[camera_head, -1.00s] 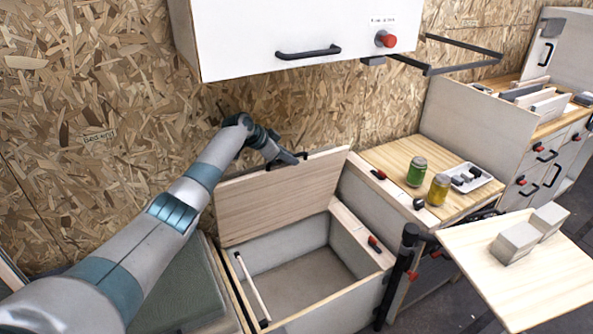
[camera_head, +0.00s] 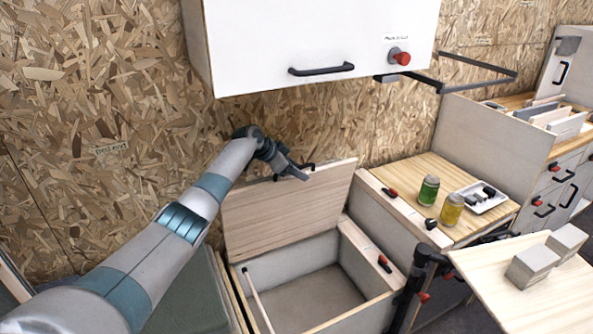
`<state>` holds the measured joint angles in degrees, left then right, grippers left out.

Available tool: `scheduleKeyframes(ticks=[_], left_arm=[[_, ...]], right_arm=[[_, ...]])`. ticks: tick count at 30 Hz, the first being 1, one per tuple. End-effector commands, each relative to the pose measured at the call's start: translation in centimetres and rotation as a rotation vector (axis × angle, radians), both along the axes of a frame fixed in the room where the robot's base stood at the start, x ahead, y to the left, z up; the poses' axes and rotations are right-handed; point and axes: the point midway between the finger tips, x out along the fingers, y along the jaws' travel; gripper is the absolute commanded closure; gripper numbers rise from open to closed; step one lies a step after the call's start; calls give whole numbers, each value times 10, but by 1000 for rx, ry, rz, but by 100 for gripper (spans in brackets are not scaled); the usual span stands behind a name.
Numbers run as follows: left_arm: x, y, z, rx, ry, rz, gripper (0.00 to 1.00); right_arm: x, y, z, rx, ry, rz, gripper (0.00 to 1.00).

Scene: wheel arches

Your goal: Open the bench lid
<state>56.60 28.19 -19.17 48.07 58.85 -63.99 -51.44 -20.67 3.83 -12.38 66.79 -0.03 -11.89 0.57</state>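The bench lid (camera_head: 275,214) is a pale wooden panel. It stands raised and tilted back near the chipboard wall, above the open bench box (camera_head: 365,312). A dark handle is on the lid's upper edge, partly hidden by my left gripper. My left gripper (camera_head: 304,174) is at the lid's upper edge, beside the handle. Its fingers are small and seen from the side, so whether they are open, or hold the handle, cannot be told. A thin pale stick (camera_head: 258,299) leans along the left inside of the box. My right gripper is not in view.
A white overhead cabinet (camera_head: 310,35) with a black handle and red knob hangs above the bench. A counter at right holds a green jar (camera_head: 428,190), a yellow jar (camera_head: 451,209) and a white tray (camera_head: 497,203). A wooden table leaf (camera_head: 560,301) with grey blocks juts out at front right.

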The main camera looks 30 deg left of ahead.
Motion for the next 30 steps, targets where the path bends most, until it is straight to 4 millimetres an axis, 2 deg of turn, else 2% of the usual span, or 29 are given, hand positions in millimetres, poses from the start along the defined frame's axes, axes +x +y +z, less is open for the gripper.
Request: scheduleKeyframes(ticks=[8,14,20,30], left_arm=[[-5,3,7,0,-2,0,71],[-17,10,19,2,-3,0,71],[-37,21,41,4,-3,-1,71],[-80,46,88,2,-1,1,71]], right_arm=[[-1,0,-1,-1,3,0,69],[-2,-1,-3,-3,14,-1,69],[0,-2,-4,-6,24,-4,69],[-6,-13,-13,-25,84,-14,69]])
